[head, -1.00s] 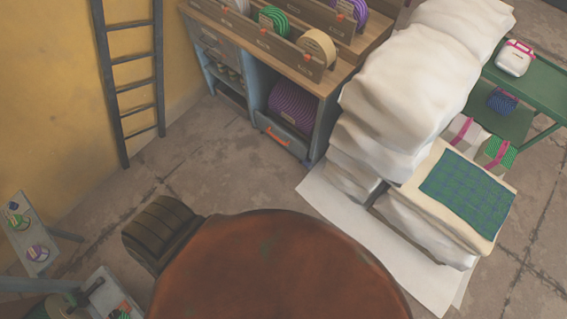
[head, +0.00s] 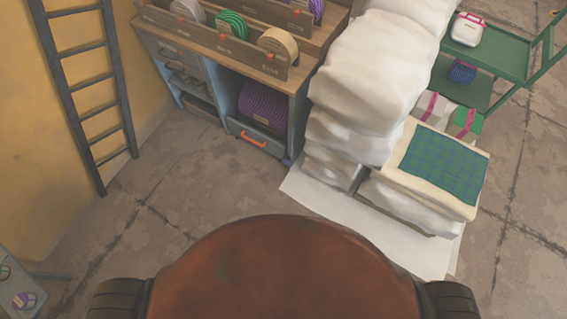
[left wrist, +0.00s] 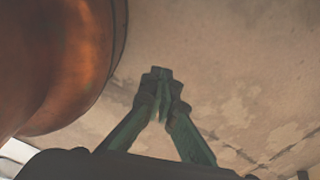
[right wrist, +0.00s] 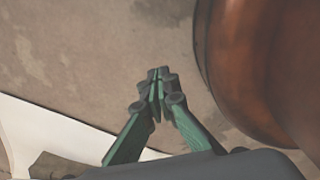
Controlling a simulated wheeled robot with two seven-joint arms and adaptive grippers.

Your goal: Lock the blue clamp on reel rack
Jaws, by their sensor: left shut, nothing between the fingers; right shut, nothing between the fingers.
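The likely reel rack is a wooden-topped blue-grey cabinet (head: 212,52) at the top of the head view. It holds a grey reel (head: 188,10), a green reel (head: 232,24) and a tan reel (head: 279,46), with small orange-red pieces by them. I cannot make out a blue clamp on it. My left gripper (left wrist: 161,80) is shut and empty above the floor in the left wrist view. My right gripper (right wrist: 159,82) is shut and empty in the right wrist view. Neither gripper shows in the head view, and both are away from the rack.
White wrapped stacks (head: 365,75) stand on a white sheet (head: 320,207) right of the cabinet. A green cart (head: 500,65) stands behind them. A dark ladder (head: 93,85) leans at the left wall. Bare floor (head: 165,210) lies between my base and the cabinet.

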